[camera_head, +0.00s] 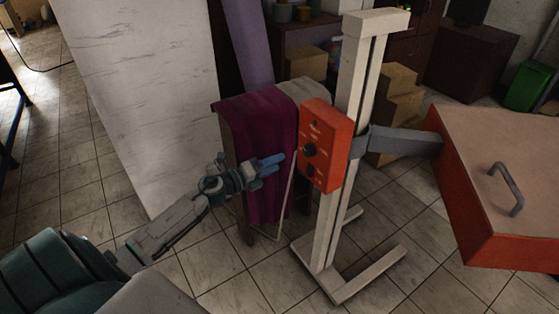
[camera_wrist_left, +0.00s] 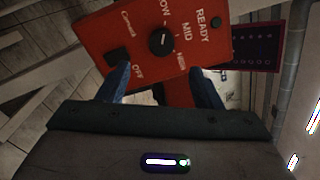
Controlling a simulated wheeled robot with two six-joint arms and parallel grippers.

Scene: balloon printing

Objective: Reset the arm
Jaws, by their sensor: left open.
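My left arm comes in from the left in the head view, and its gripper (camera_head: 269,164) is close to the orange control box (camera_head: 324,146), to the left of it. The box also shows in the left wrist view (camera_wrist_left: 120,30), with a black dial (camera_wrist_left: 161,41) and printed words such as OFF, MID and READY. A dark square switch (camera_wrist_left: 119,52) is near the word OFF. The left gripper's two blue fingers (camera_wrist_left: 160,88) are apart with nothing between them. I cannot tell whether a finger touches the box. My right gripper is not in view.
The box is on a white upright stand (camera_head: 352,90) with a floor base. A grey bracket links it to a large orange-sided machine (camera_head: 510,140) with a grey handle. A purple cloth (camera_head: 258,135) hangs behind my gripper. Cardboard boxes (camera_head: 396,100) stand behind. Tiled floor (camera_head: 60,150) is clear at left.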

